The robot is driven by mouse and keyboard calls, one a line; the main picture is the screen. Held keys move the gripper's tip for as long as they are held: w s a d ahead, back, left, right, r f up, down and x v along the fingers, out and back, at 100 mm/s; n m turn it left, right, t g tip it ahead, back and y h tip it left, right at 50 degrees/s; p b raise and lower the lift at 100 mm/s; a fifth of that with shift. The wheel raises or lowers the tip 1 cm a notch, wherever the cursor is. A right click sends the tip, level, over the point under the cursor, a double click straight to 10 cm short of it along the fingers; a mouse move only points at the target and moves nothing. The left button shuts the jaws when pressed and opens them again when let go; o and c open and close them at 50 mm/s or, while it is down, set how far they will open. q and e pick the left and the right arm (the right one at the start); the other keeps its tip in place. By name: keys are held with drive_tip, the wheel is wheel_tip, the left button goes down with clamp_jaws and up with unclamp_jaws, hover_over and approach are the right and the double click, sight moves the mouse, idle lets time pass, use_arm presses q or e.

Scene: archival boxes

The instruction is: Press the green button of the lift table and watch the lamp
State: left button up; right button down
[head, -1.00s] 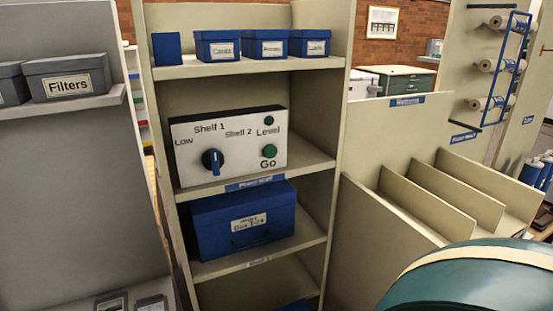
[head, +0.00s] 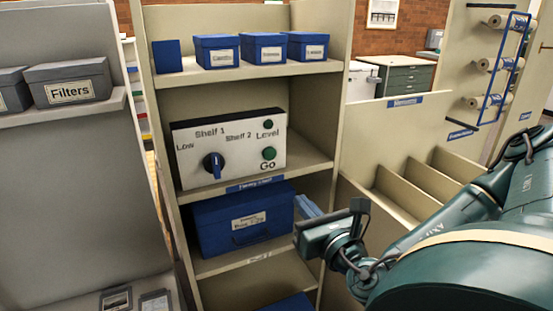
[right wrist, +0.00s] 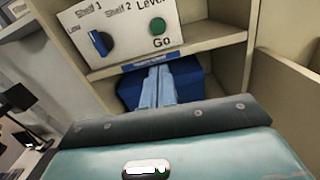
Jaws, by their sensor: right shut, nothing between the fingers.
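The white control panel (head: 230,145) stands on the middle shelf of the cabinet. Its green Go button (head: 269,154) is at the panel's lower right; the button also shows in the right wrist view (right wrist: 160,28). The small Level lamp (head: 268,124) above it looks dark green, apparently unlit. A blue knob (head: 213,165) sits at the panel's left. My right gripper (head: 305,203) is below and right of the button, apart from it, at the height of the lower shelf. Its blue fingers (right wrist: 158,76) are shut and empty, pointing towards the cabinet. My left gripper is out of view.
A blue box (head: 240,222) stands on the shelf below the panel. Small blue boxes (head: 263,48) line the shelf above. The cabinet's right side wall (head: 342,100) and open slotted dividers (head: 400,190) lie near my right arm. Grey boxes (head: 67,83) stand at left.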

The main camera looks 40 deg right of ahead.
drive_tip(key=shift+s+d+r+n+t, duration=0.1)
drive_tip(key=shift+r+n+t, duration=0.05)
drive_tip(key=shift+r, duration=0.25)
drive_tip(key=shift+d+r+n+t, duration=0.1)
drive_tip(key=shift+r+n+t, duration=0.05)
drive_tip(key=shift+r, duration=0.25)
